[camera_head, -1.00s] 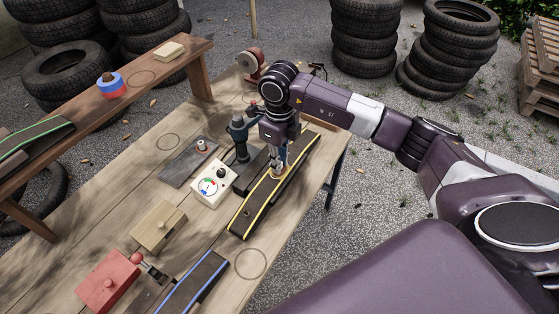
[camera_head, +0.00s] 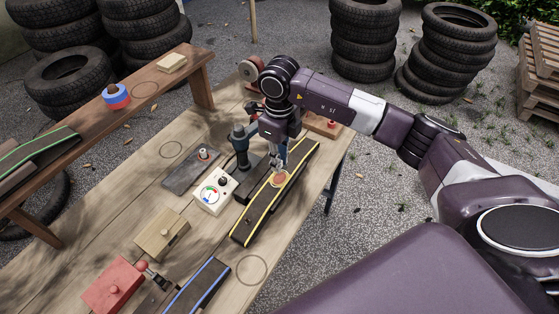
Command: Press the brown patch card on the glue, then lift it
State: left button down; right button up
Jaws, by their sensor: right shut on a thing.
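My right gripper (camera_head: 284,171) points down over the dark strip with yellow edges (camera_head: 258,214) on the table. It is shut on a small brown, round-looking patch card (camera_head: 281,180), which shows at the fingertips against the strip's middle. From this angle I cannot tell whether the card touches the strip or is slightly above it. No glue can be made out; the card and fingers may cover it. My left gripper is not in view.
A white gauge box (camera_head: 214,193), a dark clamp tool (camera_head: 241,150), a wooden block (camera_head: 161,235) and a red box (camera_head: 112,285) stand left of the strip. A blue-edged strip (camera_head: 198,290) lies in front. A raised wooden shelf (camera_head: 130,112) runs along the left.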

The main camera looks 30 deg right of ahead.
jog(key=shift+r+p, duration=0.85)
jog(key=shift+r, duration=0.85)
